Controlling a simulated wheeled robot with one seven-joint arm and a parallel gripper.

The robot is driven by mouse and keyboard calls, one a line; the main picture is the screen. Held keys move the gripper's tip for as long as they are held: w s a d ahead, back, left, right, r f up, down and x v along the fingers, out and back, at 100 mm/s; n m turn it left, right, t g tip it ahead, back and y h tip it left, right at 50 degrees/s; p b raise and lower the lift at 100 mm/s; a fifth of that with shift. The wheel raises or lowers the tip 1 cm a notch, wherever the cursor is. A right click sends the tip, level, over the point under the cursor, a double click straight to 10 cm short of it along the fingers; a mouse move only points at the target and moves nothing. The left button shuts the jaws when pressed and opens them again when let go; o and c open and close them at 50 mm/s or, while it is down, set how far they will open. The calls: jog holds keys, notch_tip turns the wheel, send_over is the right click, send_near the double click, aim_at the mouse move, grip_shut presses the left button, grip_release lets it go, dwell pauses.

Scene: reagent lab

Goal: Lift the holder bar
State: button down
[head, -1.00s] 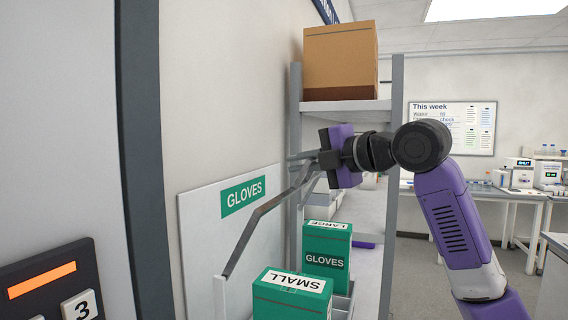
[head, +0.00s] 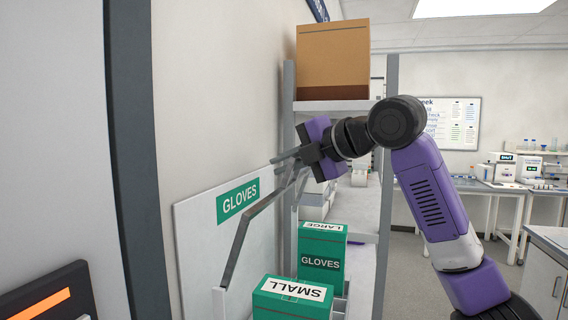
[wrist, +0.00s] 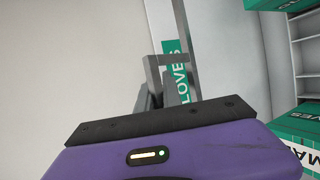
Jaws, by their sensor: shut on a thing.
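The holder bar (head: 250,229) is a thin grey bar in front of the white wall panel with the green GLOVES sign (head: 238,202). It slopes up from the panel's lower left towards my gripper (head: 296,157). My gripper is shut on the bar's upper far end, above the glove boxes. In the wrist view, the dark fingers (wrist: 163,88) show beyond the purple gripper body, with the grey bar (wrist: 184,28) running away from them past the GLOVES sign. The exact contact is small and partly hidden by the fingers.
A green SMALL glove box (head: 291,298) and a LARGE glove box (head: 321,251) stand below the bar. A cardboard box (head: 333,60) sits on the upper shelf (head: 333,105). The wall is close on the left. Benches (head: 480,187) stand farther back.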

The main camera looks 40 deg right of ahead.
jog(key=shift+a+f, duration=0.1)
jog(key=shift+f, duration=0.45)
jog(key=c, duration=1.5)
grip_release()
jog(key=shift+w, duration=0.2)
jog(key=shift+r, duration=0.2)
jog(key=shift+s+r, duration=0.1)
jog(key=shift+r, duration=0.05)
jog(key=shift+s+r+p, duration=0.55)
jog(key=shift+s+r, duration=0.2)
jog(key=shift+r, duration=0.25)
jog(key=shift+s+r+p, duration=0.75)
jog(key=shift+s+r, duration=0.5)
jog(key=shift+r, duration=0.25)
jog(key=shift+s+r, duration=0.95)
jog(key=shift+s, duration=0.1)
